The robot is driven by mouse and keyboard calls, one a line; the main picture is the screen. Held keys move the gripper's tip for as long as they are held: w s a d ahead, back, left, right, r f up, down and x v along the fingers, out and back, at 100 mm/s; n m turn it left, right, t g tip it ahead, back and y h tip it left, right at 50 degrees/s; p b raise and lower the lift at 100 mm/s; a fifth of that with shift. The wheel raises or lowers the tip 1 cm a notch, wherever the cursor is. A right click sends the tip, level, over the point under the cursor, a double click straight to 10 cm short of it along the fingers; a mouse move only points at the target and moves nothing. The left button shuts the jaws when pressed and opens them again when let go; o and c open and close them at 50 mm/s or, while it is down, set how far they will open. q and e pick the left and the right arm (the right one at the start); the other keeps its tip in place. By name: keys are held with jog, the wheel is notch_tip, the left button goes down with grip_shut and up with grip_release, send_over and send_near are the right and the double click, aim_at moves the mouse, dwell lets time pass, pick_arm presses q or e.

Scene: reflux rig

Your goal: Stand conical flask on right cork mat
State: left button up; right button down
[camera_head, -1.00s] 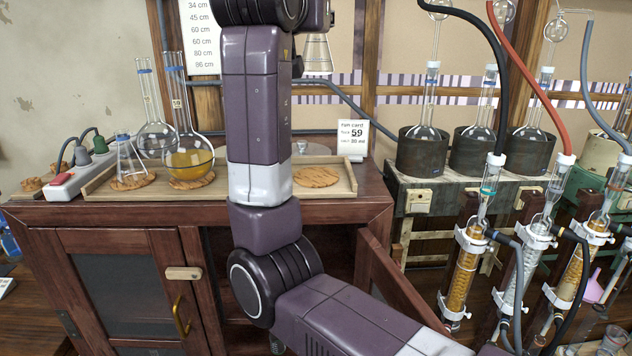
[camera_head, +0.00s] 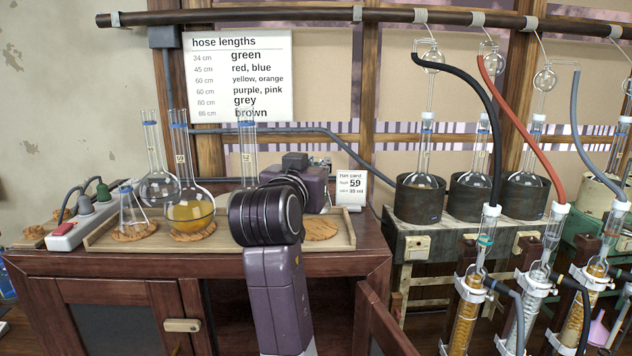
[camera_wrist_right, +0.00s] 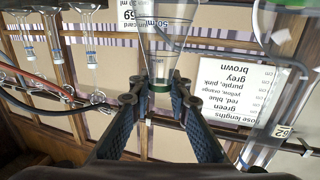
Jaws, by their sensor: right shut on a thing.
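My right gripper (camera_wrist_right: 158,95) is shut around the neck of a clear conical flask (camera_wrist_right: 165,45) with a green band, in the right wrist view, which is upside down. In the head view my right forearm and wrist hide most of the gripper and the held flask. The right cork mat (camera_head: 321,231) lies on the right end of the wooden tray (camera_head: 345,240) and looks bare in its visible part. Whether the flask is over or touching the mat cannot be told. My left gripper is not in view.
Another conical flask (camera_head: 131,208) stands on the left cork mat (camera_head: 135,233). A round flask with yellow liquid (camera_head: 190,214) stands on a mat beside it. Long-necked flasks stand behind, one (camera_head: 248,155) partly hidden by my arm. A run card (camera_head: 352,188) stands behind the tray's right end.

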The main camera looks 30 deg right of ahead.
jog(key=shift+f+p, duration=0.45)
jog(key=shift+f, duration=1.55)
jog(key=shift+f, duration=0.15)
jog(key=shift+f, duration=0.2)
jog(key=c, duration=1.8)
grip_release()
jog(key=shift+r, duration=0.1)
